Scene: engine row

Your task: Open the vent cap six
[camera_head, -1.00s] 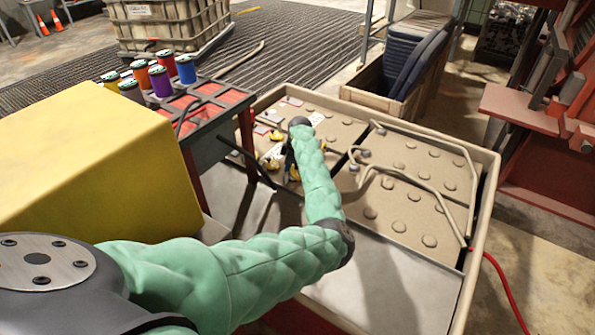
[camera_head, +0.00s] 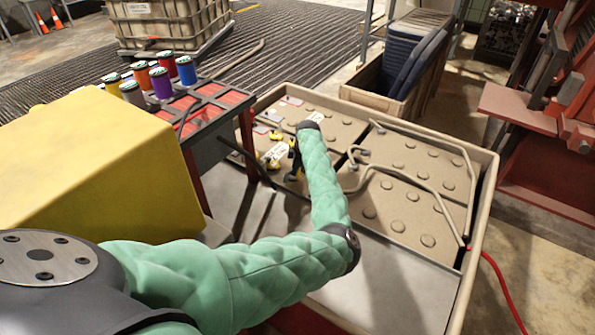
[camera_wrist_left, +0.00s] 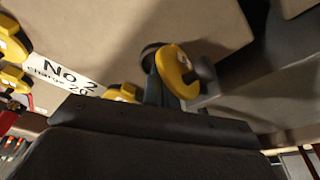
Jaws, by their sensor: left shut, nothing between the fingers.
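Brown battery blocks (camera_head: 412,205) with round caps lie in a beige-walled tray. Several yellow vent caps (camera_head: 272,160) sit at the tray's left, partly hidden by my left arm. My left gripper (camera_head: 296,163) points down among them, shut and empty. In the left wrist view my left gripper (camera_wrist_left: 160,88) is beside a yellow cap (camera_wrist_left: 173,72) seen edge-on, with a grey knob on its right. I cannot tell whether they touch. Other yellow caps (camera_wrist_left: 14,38) show at the left, near a white "No 2" label (camera_wrist_left: 68,72). Which cap is six is not readable. My right gripper is not in view.
A large yellow box (camera_head: 95,165) and a red rack (camera_head: 215,105) with coloured spools (camera_head: 160,80) stand left of the tray. A bent pipe (camera_head: 415,183) crosses the battery blocks. A crate with blue seats (camera_head: 412,62) stands behind the tray.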

